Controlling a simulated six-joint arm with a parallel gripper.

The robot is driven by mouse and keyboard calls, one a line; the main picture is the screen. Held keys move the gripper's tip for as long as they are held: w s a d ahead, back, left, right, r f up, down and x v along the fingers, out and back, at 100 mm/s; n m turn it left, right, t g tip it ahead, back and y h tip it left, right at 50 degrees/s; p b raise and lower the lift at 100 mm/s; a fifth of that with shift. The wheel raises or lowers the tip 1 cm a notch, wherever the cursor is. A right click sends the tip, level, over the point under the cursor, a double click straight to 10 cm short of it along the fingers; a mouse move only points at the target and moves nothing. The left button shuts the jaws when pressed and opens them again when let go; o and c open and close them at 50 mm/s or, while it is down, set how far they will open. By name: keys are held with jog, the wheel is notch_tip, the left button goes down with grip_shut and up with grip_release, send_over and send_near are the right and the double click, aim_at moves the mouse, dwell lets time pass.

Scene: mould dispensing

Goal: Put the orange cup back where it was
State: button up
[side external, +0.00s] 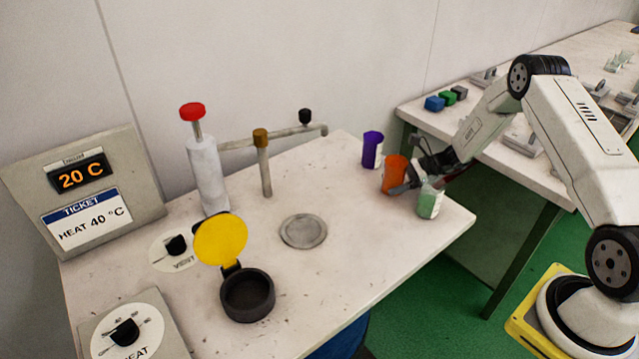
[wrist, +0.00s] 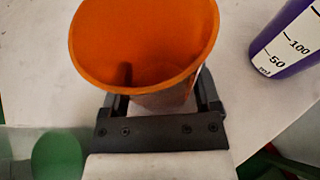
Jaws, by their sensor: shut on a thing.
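The orange cup (side external: 394,174) stands upright, or nearly so, at the right part of the white table, between a purple cup and a pale green cup. My gripper (side external: 408,182) reaches in from the right and is shut on the orange cup. In the wrist view the orange cup (wrist: 145,45) fills the top middle, with its open mouth toward the camera and its inside looking empty. The dark fingers of my gripper (wrist: 160,105) sit on both sides of its lower part. I cannot tell whether its base touches the table.
The purple cup (side external: 372,150) stands just behind, and the pale green cup (side external: 430,201) just in front, near the table's right edge. A round metal plate (side external: 303,231) lies mid-table. A black mould with a raised yellow lid (side external: 221,239) stands left. The tabletop between is clear.

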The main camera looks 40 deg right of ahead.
jog(key=shift+f, duration=0.2)
jog(key=o, duration=1.2)
jog(key=shift+c, duration=0.2)
jog(key=shift+r, duration=0.1)
jog(key=shift+r, duration=0.1)
jog(key=v, duration=1.2)
